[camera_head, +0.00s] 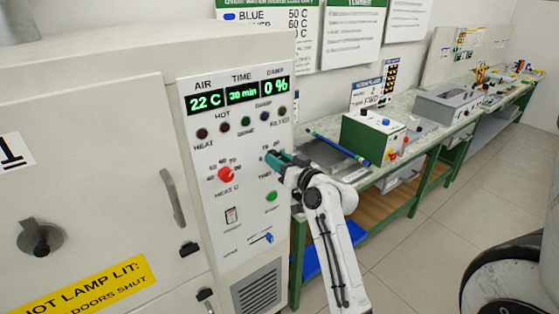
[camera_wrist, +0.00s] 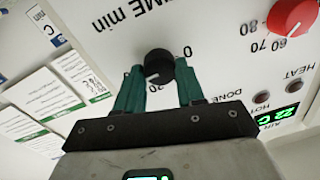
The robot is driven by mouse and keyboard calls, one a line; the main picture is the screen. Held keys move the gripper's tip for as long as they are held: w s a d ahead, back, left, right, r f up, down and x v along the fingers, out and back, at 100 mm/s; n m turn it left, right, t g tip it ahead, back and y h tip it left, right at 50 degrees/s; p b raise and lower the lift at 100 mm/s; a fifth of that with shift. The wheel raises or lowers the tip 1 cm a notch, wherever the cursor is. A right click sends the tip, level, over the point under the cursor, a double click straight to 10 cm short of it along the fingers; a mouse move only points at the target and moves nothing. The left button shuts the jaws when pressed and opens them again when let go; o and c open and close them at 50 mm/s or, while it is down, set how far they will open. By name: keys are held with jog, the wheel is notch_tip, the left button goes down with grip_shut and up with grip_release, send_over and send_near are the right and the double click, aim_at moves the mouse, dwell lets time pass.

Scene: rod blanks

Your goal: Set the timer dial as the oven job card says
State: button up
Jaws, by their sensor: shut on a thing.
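The oven panel (camera_head: 213,153) faces me in the head view. Its TIME display (camera_head: 242,93) reads 30 min, beside AIR 22 C and DAMP 0 %. The black timer dial (camera_wrist: 158,64) sits under the "TIME min" lettering in the wrist view, with a small white mark on its rim. My gripper (camera_head: 274,159) is shut on this dial, one green finger on each side of it. In the head view my fingers hide the dial. A wall card (camera_head: 267,32), cut off at the top, shows a BLUE row with 50 C; its times are not readable.
A red HEAT C knob (camera_head: 226,175) is left of my gripper, and a green button (camera_head: 271,197) is just below it. A lever (camera_head: 262,238) is lower down. A bench (camera_head: 421,103) with a green box (camera_head: 372,137) stands right of the oven.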

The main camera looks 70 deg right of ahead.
jog(key=shift+c, duration=1.1)
jog(key=shift+m+b, duration=0.3)
jog(key=shift+m, duration=0.1)
jog(key=o, duration=1)
jog(key=shift+o, duration=0.2)
